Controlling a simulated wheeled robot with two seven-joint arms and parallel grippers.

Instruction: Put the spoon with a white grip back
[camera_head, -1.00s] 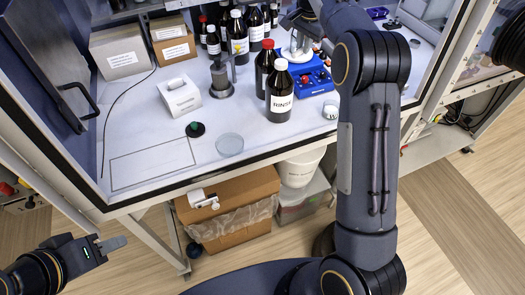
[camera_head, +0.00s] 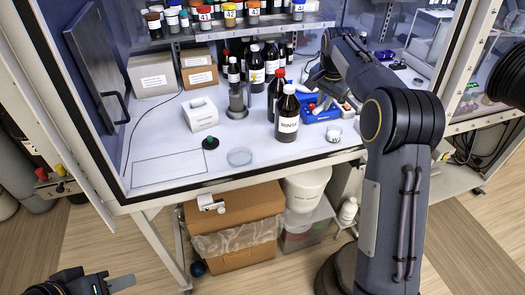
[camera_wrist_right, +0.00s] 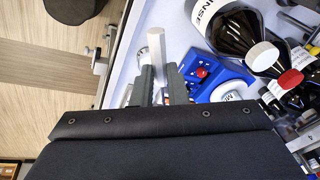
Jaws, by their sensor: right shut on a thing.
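The spoon's white grip (camera_wrist_right: 157,45) stands out between the two fingers of my right gripper (camera_wrist_right: 156,75) in the right wrist view. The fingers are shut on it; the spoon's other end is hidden.
A tall RINSE bottle (camera_head: 288,118) and a red-capped bottle stand left of the rack. A glass dish (camera_head: 240,156), a white box (camera_head: 200,114) and a metal stand (camera_head: 238,100) are further left. An outlined rectangle (camera_head: 168,167) on the surface is empty. A shelf of jars hangs above.

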